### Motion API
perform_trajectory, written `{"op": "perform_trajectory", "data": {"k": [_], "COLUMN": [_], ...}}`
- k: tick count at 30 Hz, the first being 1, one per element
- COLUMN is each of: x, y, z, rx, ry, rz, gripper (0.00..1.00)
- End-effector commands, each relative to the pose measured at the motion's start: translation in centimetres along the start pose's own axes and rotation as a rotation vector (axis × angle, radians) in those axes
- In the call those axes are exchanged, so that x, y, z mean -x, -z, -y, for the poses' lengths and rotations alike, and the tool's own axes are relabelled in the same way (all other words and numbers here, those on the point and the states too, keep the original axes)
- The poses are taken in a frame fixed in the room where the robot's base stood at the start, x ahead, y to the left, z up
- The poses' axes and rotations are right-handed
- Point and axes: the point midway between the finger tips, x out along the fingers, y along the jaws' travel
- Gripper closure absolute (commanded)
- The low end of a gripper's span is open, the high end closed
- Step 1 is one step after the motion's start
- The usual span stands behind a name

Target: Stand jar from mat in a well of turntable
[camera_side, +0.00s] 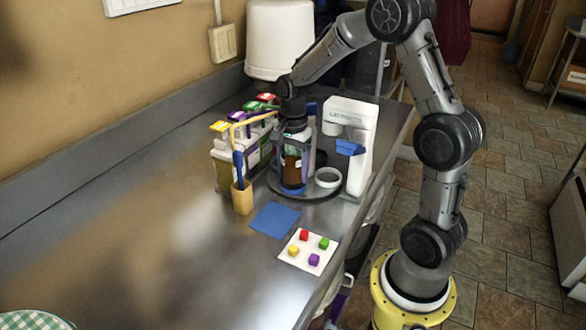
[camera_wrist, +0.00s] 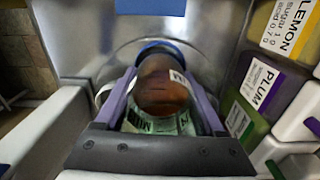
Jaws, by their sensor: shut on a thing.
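A brown jar (camera_side: 292,166) with a pale label is upright between the fingers of my gripper (camera_side: 294,158). In the wrist view the jar (camera_wrist: 164,85) sits between the two purple-grey fingers (camera_wrist: 161,92), which are shut on it. The jar is over the dark round turntable (camera_side: 308,192), whose grey disc (camera_wrist: 118,50) also shows in the wrist view. A blue ring (camera_wrist: 158,45) shows by the jar's base; I cannot tell whether the base rests inside it. A white ring-shaped well (camera_side: 328,178) is to the right. The blue mat (camera_side: 274,220) is bare.
Tall labelled boxes with coloured tops (camera_side: 226,160) stand close on the left. A tan cup with a blue-handled tool (camera_side: 243,199) is in front of them. A white machine (camera_side: 352,125) stands close on the right. A white card (camera_side: 308,252) holds coloured cubes.

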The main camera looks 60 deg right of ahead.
Motion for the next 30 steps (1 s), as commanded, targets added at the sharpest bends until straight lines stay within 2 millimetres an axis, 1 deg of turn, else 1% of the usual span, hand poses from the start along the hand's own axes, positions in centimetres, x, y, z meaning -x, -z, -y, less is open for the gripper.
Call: {"op": "perform_trajectory", "data": {"k": [5, 24, 30], "x": [0.0, -1.0, -1.0], "y": [0.0, 0.0, 0.0], "z": [0.0, 0.0, 0.0], "rx": [0.000, 0.000, 0.000], "ry": [0.002, 0.001, 0.001], "rz": [-0.001, 0.000, 0.000], "gripper": [1.00, 1.00, 1.00]}}
